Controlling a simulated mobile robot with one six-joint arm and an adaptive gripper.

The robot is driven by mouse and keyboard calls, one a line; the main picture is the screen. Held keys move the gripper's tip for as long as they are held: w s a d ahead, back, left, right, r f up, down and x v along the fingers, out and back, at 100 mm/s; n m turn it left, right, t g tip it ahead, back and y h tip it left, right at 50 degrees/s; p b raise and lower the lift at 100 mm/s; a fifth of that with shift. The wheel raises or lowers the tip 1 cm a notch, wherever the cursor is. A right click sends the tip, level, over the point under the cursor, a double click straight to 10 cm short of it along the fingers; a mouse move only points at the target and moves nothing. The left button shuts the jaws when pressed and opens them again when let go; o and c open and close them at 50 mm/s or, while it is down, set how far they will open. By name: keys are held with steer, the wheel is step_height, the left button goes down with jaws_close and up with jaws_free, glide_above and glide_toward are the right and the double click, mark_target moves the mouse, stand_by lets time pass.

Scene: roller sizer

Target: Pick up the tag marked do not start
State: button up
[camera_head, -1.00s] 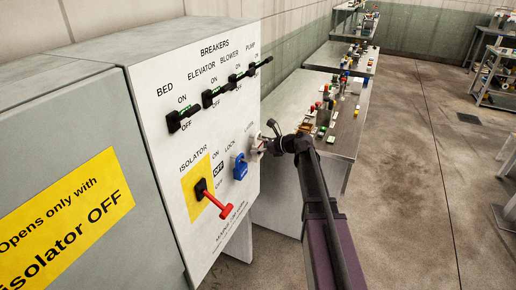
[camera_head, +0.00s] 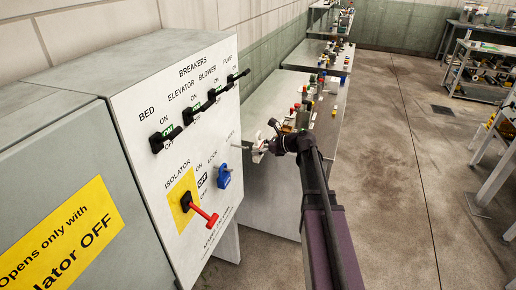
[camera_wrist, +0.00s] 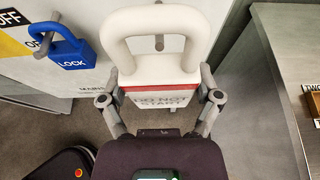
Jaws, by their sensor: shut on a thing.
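The white tag (camera_wrist: 162,103) with a red band and the words DO NOT START shows in the wrist view, with a thick white loop at its top. My gripper (camera_wrist: 163,85) is shut on the tag's sides. A grey peg shows inside the loop; I cannot tell whether the loop still hangs on it. In the head view the tag (camera_head: 257,148) is a small pale shape at my gripper (camera_head: 268,146), beside the right edge of the panel. The word above the tag's place on the panel is too small to read.
The breaker panel (camera_head: 222,150) carries several black breakers, a red isolator handle (camera_head: 203,211) on yellow and a blue lock (camera_head: 224,176). The blue lock (camera_wrist: 70,48) is left of the tag in the wrist view. Benches (camera_head: 268,190) with small parts stand behind. Floor is open at right.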

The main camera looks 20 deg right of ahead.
steer(key=shift+r+p, duration=3.65)
steer(key=shift+r, duration=0.4)
